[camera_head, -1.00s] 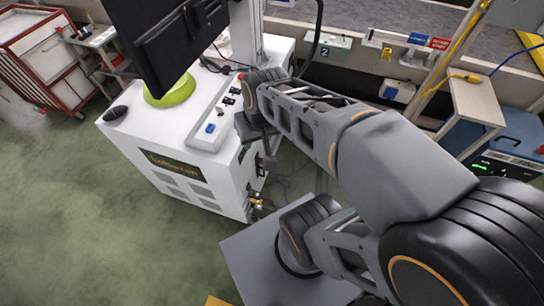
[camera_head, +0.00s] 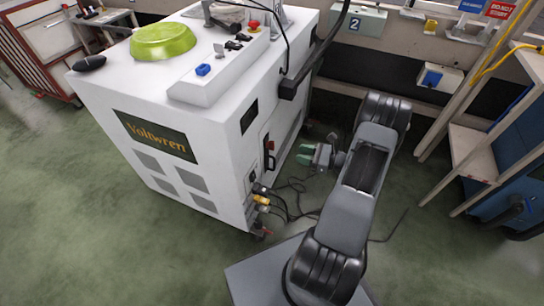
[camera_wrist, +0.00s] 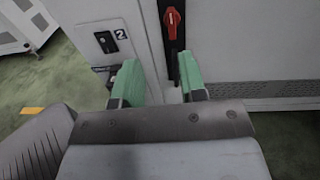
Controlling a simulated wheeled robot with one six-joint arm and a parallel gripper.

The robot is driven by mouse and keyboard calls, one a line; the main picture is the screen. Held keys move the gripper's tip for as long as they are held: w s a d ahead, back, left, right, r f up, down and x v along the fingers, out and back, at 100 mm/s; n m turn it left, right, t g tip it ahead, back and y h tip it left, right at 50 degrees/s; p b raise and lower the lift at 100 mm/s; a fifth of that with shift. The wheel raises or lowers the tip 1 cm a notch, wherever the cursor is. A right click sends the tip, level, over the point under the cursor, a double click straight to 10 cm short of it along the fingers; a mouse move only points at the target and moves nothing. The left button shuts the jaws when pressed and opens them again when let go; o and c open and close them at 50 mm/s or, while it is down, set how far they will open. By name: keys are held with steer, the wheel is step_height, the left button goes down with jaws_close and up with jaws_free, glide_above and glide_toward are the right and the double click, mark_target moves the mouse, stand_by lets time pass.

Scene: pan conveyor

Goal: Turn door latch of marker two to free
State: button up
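A red latch handle (camera_wrist: 172,20) sits upright on a long black plate on a pale panel, at the top of the wrist view. Left of it is a small dark plate with a white "2" (camera_wrist: 112,41). In the head view, the red and black latch (camera_head: 269,146) is on the right side of the white Voltwren cabinet (camera_head: 215,130). My gripper (camera_wrist: 160,66) has green fingers spread apart with nothing between them. The latch lies beyond the fingertips, apart from them. In the head view my gripper (camera_head: 308,155) is just right of the cabinet side.
Cables and yellow connectors (camera_head: 262,200) stick out at the cabinet's lower corner. A green bowl (camera_head: 163,41) and a blue button box (camera_head: 203,70) are on top. A grey box marked 2 (camera_head: 362,20) is at the back wall. A wooden stand (camera_head: 470,150) is at right.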

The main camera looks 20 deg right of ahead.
mark_target(272, 146)
steer(key=shift+m+t, duration=0.5)
steer(key=b+x, duration=0.1)
steer(key=x, duration=0.3)
steer(key=f+b+x, duration=0.1)
steer(key=x, duration=0.3)
steer(key=f+b+x, duration=0.1)
steer(key=b+x, duration=0.1)
steer(key=x, duration=0.2)
steer(key=shift+w+d+f, duration=0.1)
steer(key=shift+w+f, duration=0.1)
steer(key=shift+w, duration=0.45)
steer(key=c, duration=0.6)
